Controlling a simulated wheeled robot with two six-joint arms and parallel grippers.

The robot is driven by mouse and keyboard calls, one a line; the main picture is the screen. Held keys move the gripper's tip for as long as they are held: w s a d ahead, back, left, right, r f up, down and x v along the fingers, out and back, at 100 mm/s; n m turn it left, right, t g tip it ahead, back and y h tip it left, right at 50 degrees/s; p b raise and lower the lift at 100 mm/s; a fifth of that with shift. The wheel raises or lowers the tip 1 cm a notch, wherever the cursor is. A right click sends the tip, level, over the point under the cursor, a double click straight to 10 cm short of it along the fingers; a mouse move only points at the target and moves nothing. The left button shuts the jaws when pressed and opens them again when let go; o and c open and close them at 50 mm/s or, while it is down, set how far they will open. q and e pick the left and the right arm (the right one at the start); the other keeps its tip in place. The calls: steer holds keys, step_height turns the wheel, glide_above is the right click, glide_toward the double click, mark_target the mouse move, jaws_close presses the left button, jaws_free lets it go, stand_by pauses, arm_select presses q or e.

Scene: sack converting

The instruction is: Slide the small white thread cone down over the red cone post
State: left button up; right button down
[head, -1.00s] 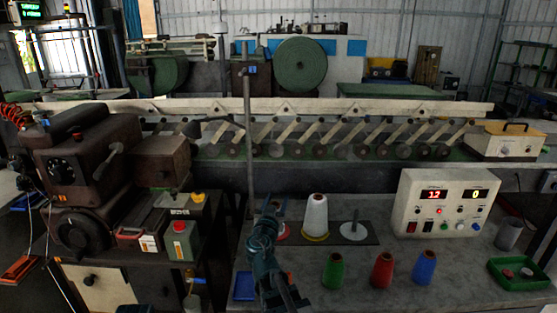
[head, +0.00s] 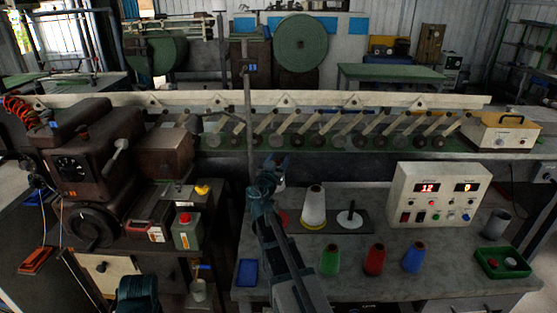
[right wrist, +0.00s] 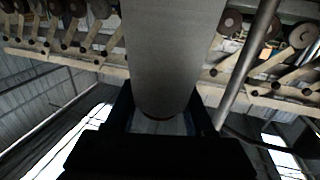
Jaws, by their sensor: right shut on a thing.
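My right gripper (head: 272,168) is raised above the back of the grey table, left of a large white cone. In the right wrist view it is shut on the small white thread cone (right wrist: 175,55), which shows large and grey-white between the fingers. In the head view the gripper mostly hides this cone. A red base (head: 284,217) shows partly behind my right arm, below the gripper; its post cannot be made out. The held cone appears apart from the red base.
The large white cone (head: 313,207) stands on a yellow base right of the red one. A white disc with a bare post (head: 350,218) is beside it. Green (head: 330,259), red (head: 374,260) and blue (head: 413,258) cones stand in front. A control box (head: 437,194) stands right.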

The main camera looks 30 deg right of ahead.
steer(key=shift+f+b, duration=1.85)
steer(key=shift+f, duration=0.25)
steer(key=shift+f+b, duration=0.25)
steer(key=shift+b, duration=0.05)
steer(key=shift+f+b, duration=4.6)
steer(key=shift+f, duration=0.05)
steer(key=shift+f, duration=0.15)
steer(key=shift+c, duration=0.9)
jaws_free()
steer(key=v, duration=1.4)
